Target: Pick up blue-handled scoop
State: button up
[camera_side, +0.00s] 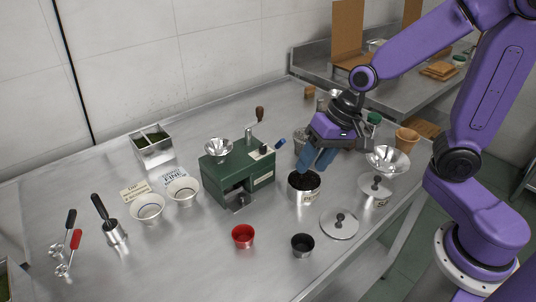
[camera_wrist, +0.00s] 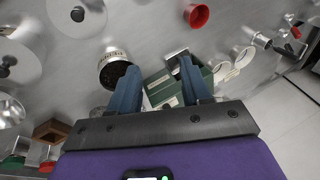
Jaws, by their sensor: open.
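A blue handle (camera_side: 281,143), which looks like that of the blue-handled scoop, sticks up at a slant behind the right end of the green machine (camera_side: 235,172). Its lower part is hidden, and I cannot make it out in the wrist view. My gripper (camera_side: 319,160) is open and empty, with blue fingers pointing down. It is to the right of the blue handle, over or just behind a metal canister (camera_side: 304,195) of dark grains. In the wrist view, the green machine (camera_wrist: 163,92) shows between and beyond my fingers (camera_wrist: 160,80).
A red cup (camera_side: 243,236), a dark cup (camera_side: 303,244) and a round lid (camera_side: 339,224) lie in front. Two white bowls (camera_side: 148,208) stand left of the machine. Black- and red-handled scoops (camera_side: 75,240) lie far left. A metal funnel (camera_side: 388,160) stands at right.

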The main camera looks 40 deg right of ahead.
jog(key=w+d+m+t, duration=0.2)
jog(key=w+d+m, duration=0.1)
jog(key=w+m, duration=0.45)
jog(key=m+t+h, duration=0.2)
jog(key=m+h, duration=0.2)
jog(key=m, duration=0.4)
send_near(284, 142)
jog(key=shift+x, duration=4.8)
jog(key=shift+w+r+x, duration=0.1)
jog(key=shift+w+x, duration=0.05)
jog(key=shift+x, duration=1.25)
jog(key=shift+w+r+x, duration=0.1)
jog(key=shift+w+x, duration=0.1)
jog(key=shift+x, duration=1.2)
jog(key=shift+a, duration=0.1)
jog(key=shift+r, duration=0.1)
grip_shut()
